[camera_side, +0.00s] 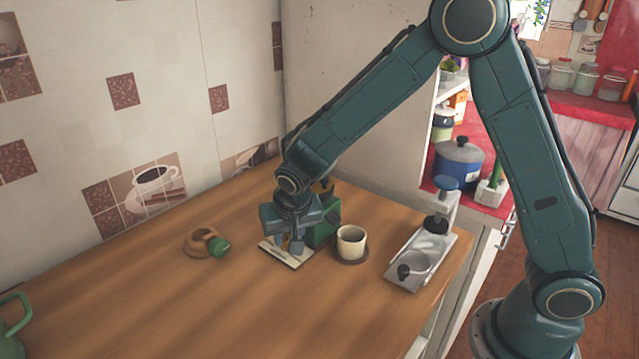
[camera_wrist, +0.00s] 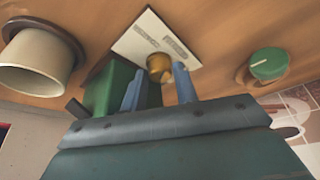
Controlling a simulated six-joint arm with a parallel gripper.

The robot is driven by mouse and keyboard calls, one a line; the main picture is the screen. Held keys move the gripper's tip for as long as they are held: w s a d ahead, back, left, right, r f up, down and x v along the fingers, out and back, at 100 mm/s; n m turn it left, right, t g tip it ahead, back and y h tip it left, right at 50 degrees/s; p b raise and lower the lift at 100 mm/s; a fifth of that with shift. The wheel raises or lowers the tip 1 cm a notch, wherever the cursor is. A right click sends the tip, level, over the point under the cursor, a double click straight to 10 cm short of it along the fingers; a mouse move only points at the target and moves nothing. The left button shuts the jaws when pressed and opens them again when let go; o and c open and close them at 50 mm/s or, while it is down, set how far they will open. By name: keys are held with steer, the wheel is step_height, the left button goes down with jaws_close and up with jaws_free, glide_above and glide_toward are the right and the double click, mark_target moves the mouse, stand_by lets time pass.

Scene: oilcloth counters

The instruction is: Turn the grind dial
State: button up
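A green box-shaped body (camera_wrist: 108,92), which looks like a grinder, stands behind my gripper in the side view (camera_side: 322,236). A brass-coloured round knob (camera_wrist: 160,66) shows at its front in the wrist view; I take it for the grind dial. My gripper (camera_wrist: 160,72) has its two blue fingers apart, one on each side of the knob, with narrow gaps showing. In the side view my gripper (camera_side: 290,245) points down in front of the green body and hides the knob. A white card (camera_wrist: 150,36) with grey printed marks lies on the counter by it.
A cream cup (camera_side: 351,240) on a dark saucer stands right of the green body. A brown ring-shaped piece with a green marked cap (camera_wrist: 268,64) lies to the left in the side view (camera_side: 203,240). A metal tray device (camera_side: 420,258) stands right.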

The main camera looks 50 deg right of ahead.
steer(key=shift+o, duration=1.4)
steer(key=shift+f+m, duration=0.1)
steer(key=shift+m, duration=0.2)
steer(key=m+h, duration=0.1)
steer(key=m, duration=0.1)
steer(key=m+g, duration=0.1)
steer(key=m, duration=0.2)
steer(key=shift+w+a+g+h, duration=0.2)
steer(key=shift+g+h, duration=0.1)
steer(key=shift+h, duration=0.1)
steer(key=shift+a+r+m, duration=0.1)
steer(key=shift+r+m, duration=0.1)
steer(key=shift+m, duration=0.1)
steer(key=d+v, duration=0.1)
steer(key=v, duration=1.3)
steer(key=s+d+r+n+t+y, duration=0.1)
steer(key=s+d+r+n, duration=0.3)
steer(key=s, duration=0.5)
steer(key=s+d+r+n+t+y, duration=0.1)
steer(key=s+d+n, duration=0.4)
steer(key=s, duration=0.5)
steer(key=shift+s+d+r+n+y, duration=0.25)
steer(key=shift+d+r+y, duration=0.45)
steer(key=shift+d+r, duration=0.7)
